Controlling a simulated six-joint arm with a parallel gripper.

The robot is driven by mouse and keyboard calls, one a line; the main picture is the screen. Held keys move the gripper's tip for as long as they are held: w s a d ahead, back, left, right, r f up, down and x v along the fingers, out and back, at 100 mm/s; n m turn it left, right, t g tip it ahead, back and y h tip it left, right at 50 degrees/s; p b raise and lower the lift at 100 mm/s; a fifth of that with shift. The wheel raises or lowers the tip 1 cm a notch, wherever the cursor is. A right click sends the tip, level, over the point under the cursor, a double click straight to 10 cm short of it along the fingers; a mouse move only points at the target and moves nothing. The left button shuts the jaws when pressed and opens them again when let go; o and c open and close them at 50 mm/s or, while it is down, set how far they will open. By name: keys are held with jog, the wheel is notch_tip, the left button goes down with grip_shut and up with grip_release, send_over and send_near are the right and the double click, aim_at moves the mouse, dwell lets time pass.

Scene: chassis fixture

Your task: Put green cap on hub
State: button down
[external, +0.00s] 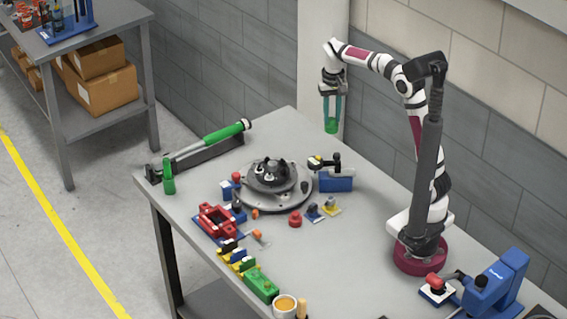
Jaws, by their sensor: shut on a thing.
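My gripper (332,119) is raised high near the back edge of the table, pointing down. It is shut on the green cap (332,128), a small green piece at the fingertips. Details of the grip are too small to tell. The hub (271,172) is the dark raised centre of a round grey disc (283,202) lying on the table. My gripper is apart from the hub, to the right of it and higher in the picture.
A blue block fixture (336,183) stands right of the disc. A red cap (295,218) and small coloured parts lie in front. A red fixture (218,222) and a green-handled tool (222,133) are at left. A blue machine (500,285) stands front right.

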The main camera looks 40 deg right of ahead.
jog(key=w+a+f+m, duration=0.2)
jog(key=w+a+m, duration=0.4)
jog(key=w+m, duration=0.25)
jog(key=shift+w+a+f+m, duration=0.65)
jog(key=shift+a+f+m, duration=0.55)
jog(key=shift+f+m, duration=0.55)
jog(key=shift+w+a+f+m, duration=0.7)
jog(key=shift+a+f+m, duration=0.5)
jog(key=shift+f+m, duration=0.5)
jog(key=shift+w+a+f+m, duration=0.65)
jog(key=shift+a+f+m, duration=0.55)
jog(key=shift+f+m, duration=0.5)
jog(key=shift+f, duration=0.15)
jog(key=shift+f, duration=0.6)
jog(key=shift+f, duration=0.35)
jog(key=shift+f, duration=0.5)
